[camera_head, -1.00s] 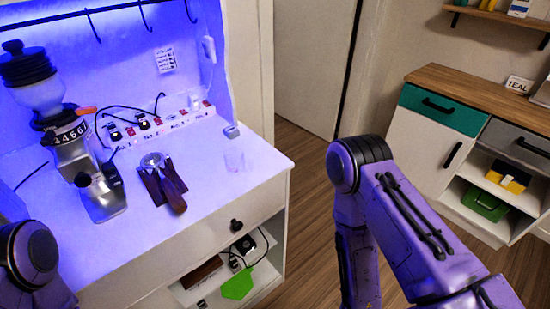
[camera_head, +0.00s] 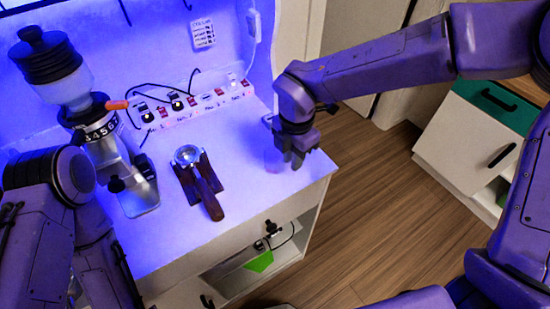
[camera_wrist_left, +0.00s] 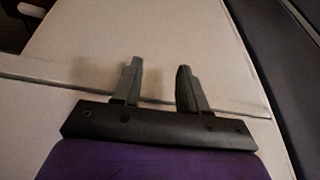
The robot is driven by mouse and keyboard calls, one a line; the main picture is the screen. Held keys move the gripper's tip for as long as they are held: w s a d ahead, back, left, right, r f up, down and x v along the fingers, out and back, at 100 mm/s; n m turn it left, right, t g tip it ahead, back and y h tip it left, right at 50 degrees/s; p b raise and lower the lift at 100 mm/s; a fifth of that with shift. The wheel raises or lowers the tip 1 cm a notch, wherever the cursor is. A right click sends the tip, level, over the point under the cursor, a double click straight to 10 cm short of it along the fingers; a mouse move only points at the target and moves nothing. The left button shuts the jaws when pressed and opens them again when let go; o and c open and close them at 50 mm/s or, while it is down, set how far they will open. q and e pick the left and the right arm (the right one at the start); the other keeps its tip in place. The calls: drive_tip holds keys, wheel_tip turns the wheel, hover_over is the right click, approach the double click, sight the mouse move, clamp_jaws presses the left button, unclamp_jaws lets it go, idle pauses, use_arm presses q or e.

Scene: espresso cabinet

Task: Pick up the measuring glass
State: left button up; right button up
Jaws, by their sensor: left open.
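The clear measuring glass (camera_head: 271,158) stands on the right end of the lit counter in the head view, faint and partly covered by my right gripper. My right gripper (camera_head: 293,163) points down right beside the glass. The view does not show whether its fingers are apart, or whether they touch the glass. My left gripper (camera_wrist_left: 158,82) is open and empty in the left wrist view, in front of a pale cabinet surface.
A portafilter (camera_head: 205,195) lies on a dark stand mid-counter. The coffee grinder (camera_head: 95,125) stands at the left. A power strip (camera_head: 210,108) with cables runs along the back. Bare counter (camera_head: 248,190) lies between the portafilter and the right edge.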

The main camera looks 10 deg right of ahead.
sight(292, 176)
drive_tip(key=f+p, duration=0.2)
drive_tip(key=f, duration=0.3)
drive_tip(key=shift+d, duration=0.2)
drive_tip(key=shift+w+f, duration=0.15)
drive_tip(key=shift+f, duration=0.4)
clamp_jaws()
